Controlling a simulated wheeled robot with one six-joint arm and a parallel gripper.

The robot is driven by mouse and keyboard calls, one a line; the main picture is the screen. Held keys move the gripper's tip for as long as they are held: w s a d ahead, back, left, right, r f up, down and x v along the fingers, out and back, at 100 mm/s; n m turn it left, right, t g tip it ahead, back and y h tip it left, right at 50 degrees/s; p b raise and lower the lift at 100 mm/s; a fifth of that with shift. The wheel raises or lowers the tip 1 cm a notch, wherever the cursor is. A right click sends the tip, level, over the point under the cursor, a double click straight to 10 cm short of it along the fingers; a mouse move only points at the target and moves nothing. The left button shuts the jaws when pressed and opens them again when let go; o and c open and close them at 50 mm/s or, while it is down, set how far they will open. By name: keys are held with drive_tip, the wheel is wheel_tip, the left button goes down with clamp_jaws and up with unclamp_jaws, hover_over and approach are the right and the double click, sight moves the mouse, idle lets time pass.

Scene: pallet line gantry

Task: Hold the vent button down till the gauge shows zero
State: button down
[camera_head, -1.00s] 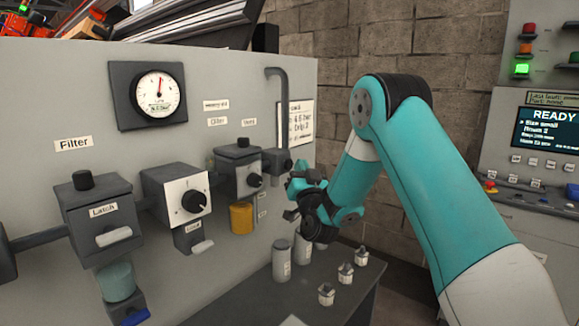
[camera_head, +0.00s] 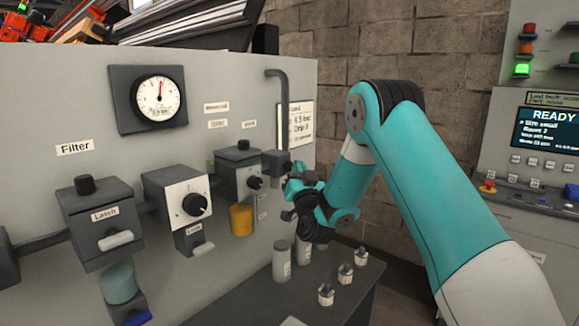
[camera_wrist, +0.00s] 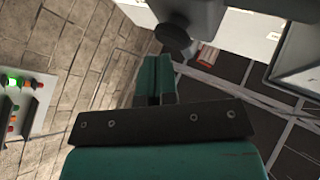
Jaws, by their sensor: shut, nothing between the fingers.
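The round white gauge (camera_head: 158,98) is on the panel at upper left in the head view. Its needle points nearly straight up, off to the right a little; the figures are too small to read. A small label, apparently "Vent" (camera_head: 248,124), sits above a dark block (camera_head: 275,162) at the foot of a bent pipe. My gripper (camera_head: 295,172) is just right of that block. In the wrist view my teal fingers (camera_wrist: 157,66) are shut together and empty. A dark round knob or button (camera_wrist: 173,38) lies just beyond their tips; I cannot tell whether they touch.
A regulator with a dial (camera_head: 196,204), a Latch box (camera_head: 100,215) and a yellow bowl (camera_head: 241,219) line the panel. Grey canisters (camera_head: 282,262) and small nut-like pieces (camera_head: 345,273) stand on the bench below my gripper. A console reading READY (camera_head: 550,125) is at right.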

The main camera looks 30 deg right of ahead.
drive_tip(key=shift+w+a+p, duration=0.25)
drive_tip(key=shift+w+p, duration=0.25)
drive_tip(key=shift+p, duration=0.25)
idle(3.9)
idle(0.8)
drive_tip(key=shift+s+d+b, duration=0.35)
drive_tip(key=shift+s+b, duration=0.55)
drive_tip(key=shift+b, duration=0.45)
drive_tip(key=s+b, duration=0.1)
drive_tip(key=b, duration=0.1)
drive_tip(key=s+d+b, duration=0.1)
drive_tip(key=s+b, duration=0.2)
drive_tip(key=b, duration=0.1)
drive_tip(key=shift+s+d, duration=0.35)
drive_tip(key=shift+d, duration=0.05)
